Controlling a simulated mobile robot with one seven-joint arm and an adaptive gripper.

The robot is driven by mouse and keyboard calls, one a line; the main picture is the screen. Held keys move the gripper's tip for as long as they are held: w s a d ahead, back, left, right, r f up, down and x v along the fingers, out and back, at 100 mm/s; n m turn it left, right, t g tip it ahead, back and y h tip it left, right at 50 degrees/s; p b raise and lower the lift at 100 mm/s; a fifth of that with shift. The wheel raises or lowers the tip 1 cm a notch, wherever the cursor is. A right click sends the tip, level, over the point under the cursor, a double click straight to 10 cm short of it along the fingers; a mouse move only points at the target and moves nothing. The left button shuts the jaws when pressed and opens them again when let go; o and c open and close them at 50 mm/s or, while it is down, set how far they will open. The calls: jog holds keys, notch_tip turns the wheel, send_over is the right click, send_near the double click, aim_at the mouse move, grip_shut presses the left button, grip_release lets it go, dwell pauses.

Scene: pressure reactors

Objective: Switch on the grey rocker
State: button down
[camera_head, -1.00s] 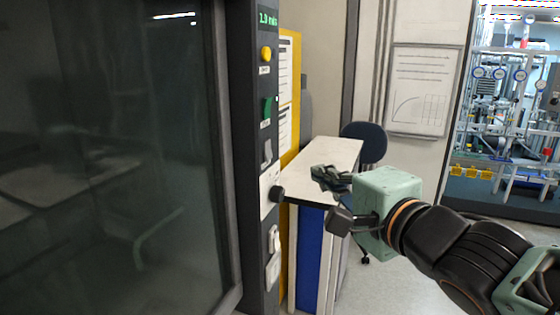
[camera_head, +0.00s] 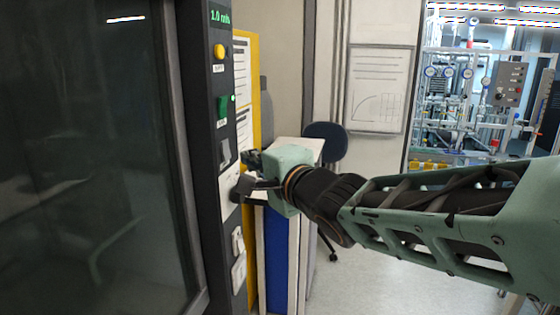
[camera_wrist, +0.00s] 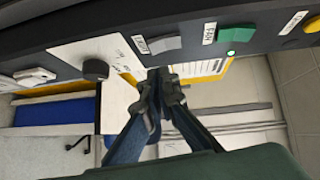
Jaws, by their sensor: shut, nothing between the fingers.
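The grey rocker (camera_head: 224,152) sits on the dark control panel (camera_head: 203,120), below a green rocker (camera_head: 222,106) and above a black knob. In the wrist view, the grey rocker (camera_wrist: 163,44) has a white label on its left. My gripper (camera_head: 247,172) is close to the panel in the head view, at about the height between rocker and knob. In the wrist view, my gripper (camera_wrist: 166,82) is shut and empty, its tips just below the grey rocker in the picture. I cannot tell whether they touch the panel. The knob is largely hidden by a finger in the head view.
The wrist view shows the black knob (camera_wrist: 95,69) left of the tips and a yellow button (camera_wrist: 312,25) far right. A small green light (camera_wrist: 231,53) glows beside the green rocker. White sockets (camera_head: 238,240) sit low on the panel. A bench (camera_head: 302,147) stands behind my gripper.

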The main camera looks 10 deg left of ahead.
jog(key=shift+a+f, duration=0.15)
jog(key=shift+a, duration=1.2)
jog(key=shift+b, duration=0.35)
jog(key=shift+a+f+b, duration=0.25)
jog(key=shift+f+b, duration=0.15)
jog(key=shift+b, duration=0.5)
jog(key=shift+r+y+p, duration=0.3)
jog(key=shift+r, duration=0.05)
send_near(229, 155)
jog(key=v, duration=0.5)
jog(key=shift+s+f, duration=0.2)
jog(key=shift+f, duration=0.05)
jog(key=shift+d, duration=0.15)
